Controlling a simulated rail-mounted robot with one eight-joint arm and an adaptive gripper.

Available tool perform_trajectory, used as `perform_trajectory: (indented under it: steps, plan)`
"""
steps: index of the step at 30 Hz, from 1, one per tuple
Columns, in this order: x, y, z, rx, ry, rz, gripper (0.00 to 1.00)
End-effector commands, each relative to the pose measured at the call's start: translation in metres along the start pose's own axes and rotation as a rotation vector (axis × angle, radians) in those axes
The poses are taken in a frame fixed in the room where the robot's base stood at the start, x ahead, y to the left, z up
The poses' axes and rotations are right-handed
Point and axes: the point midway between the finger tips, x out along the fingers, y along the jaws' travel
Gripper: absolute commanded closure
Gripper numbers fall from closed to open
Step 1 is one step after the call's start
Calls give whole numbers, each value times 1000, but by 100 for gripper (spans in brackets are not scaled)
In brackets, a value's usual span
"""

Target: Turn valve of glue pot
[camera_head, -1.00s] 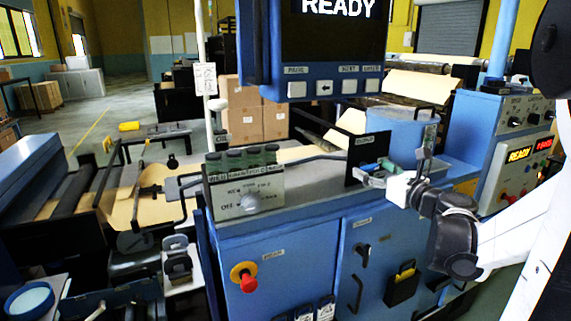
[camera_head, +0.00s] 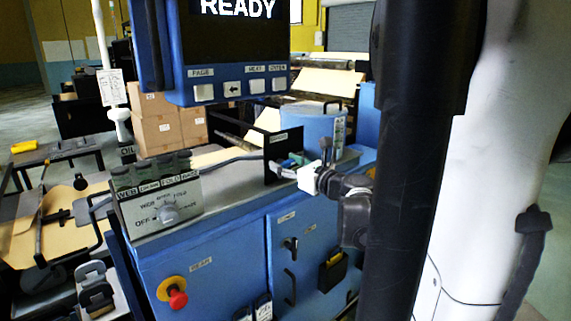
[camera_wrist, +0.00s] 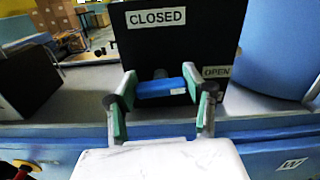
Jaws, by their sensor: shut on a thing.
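The glue pot (camera_head: 312,125) is a blue drum with a lid and a black handle. Part of it shows at the right of the wrist view (camera_wrist: 285,45). Left of it stands a black plate (camera_wrist: 190,45) labelled CLOSED at the top and OPEN at the lower right. The valve's blue handle (camera_wrist: 162,88) is in front of this plate and lies nearly level across the wrist view. My gripper (camera_wrist: 160,84) is shut on the handle, one green-padded finger at each end. In the head view my gripper (camera_head: 293,163) is at the plate, and the handle is mostly hidden.
A control box (camera_head: 160,205) with a rotary knob stands left on the grey machine top. A screen reading READY (camera_head: 235,40) hangs above. A red stop button (camera_head: 176,298) is on the blue front. My dark column and white arm cover the right of the head view.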

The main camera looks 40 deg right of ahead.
Motion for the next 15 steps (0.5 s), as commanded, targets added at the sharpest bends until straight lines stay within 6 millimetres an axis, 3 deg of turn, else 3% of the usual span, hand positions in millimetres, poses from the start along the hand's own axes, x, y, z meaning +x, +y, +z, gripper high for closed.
perform_trajectory:
  steps: [8,15]
  plan:
    - [0,0,-1,-66,0,0,80]
    - [0,1,-2,-232,0,0,80]
